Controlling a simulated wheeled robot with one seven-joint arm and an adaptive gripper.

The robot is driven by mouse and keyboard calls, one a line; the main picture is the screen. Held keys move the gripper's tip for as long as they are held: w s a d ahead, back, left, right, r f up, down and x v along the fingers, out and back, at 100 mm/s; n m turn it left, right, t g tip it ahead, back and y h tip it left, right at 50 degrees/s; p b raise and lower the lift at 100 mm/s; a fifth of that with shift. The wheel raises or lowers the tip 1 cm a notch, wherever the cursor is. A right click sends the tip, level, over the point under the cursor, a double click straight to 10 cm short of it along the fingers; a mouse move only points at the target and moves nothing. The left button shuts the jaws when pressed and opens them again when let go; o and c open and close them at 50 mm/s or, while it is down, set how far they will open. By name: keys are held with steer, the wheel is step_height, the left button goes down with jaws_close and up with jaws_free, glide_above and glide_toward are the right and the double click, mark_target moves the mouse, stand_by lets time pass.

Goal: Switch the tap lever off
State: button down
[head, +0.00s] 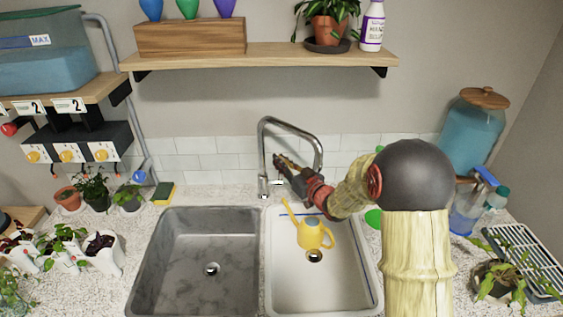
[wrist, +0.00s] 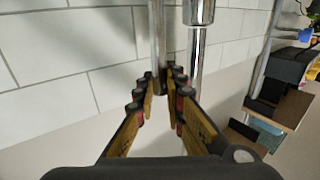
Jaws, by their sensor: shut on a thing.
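The chrome tap (head: 262,150) stands behind the sink, its curved spout arching over to the right. My gripper (head: 279,160) reaches in from the right, under the arch, with its fingertips close to the riser. In the wrist view my gripper (wrist: 163,82) has its fingers closed in around the end of a slim chrome bar, which looks like the tap lever (wrist: 157,35). The tap's chrome pipe also shows in the wrist view (wrist: 196,50), just right of the fingertips. In the head view the lever is hard to make out beside my gripper. No water stream is clearly visible.
A yellow watering can (head: 313,234) stands in the white right basin (head: 290,285). The grey left basin (head: 200,245) is empty. A wooden shelf (head: 270,56) runs above. Potted plants (head: 92,188) stand left; a blue water container (head: 470,135) stands right.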

steer(key=shift+w+r+p, duration=0.2)
steer(key=shift+w+p, duration=0.05)
steer(key=shift+p, duration=0.65)
steer(key=shift+w+m+g+p, duration=0.25)
steer(key=shift+m+g+p, duration=0.05)
steer(key=shift+g+p, duration=0.25)
steer(key=shift+f, duration=0.1)
steer(key=c, duration=1.9)
jaws_free()
steer(key=shift+f, duration=0.1)
steer(key=v, duration=1.2)
steer(key=shift+s+a, duration=0.1)
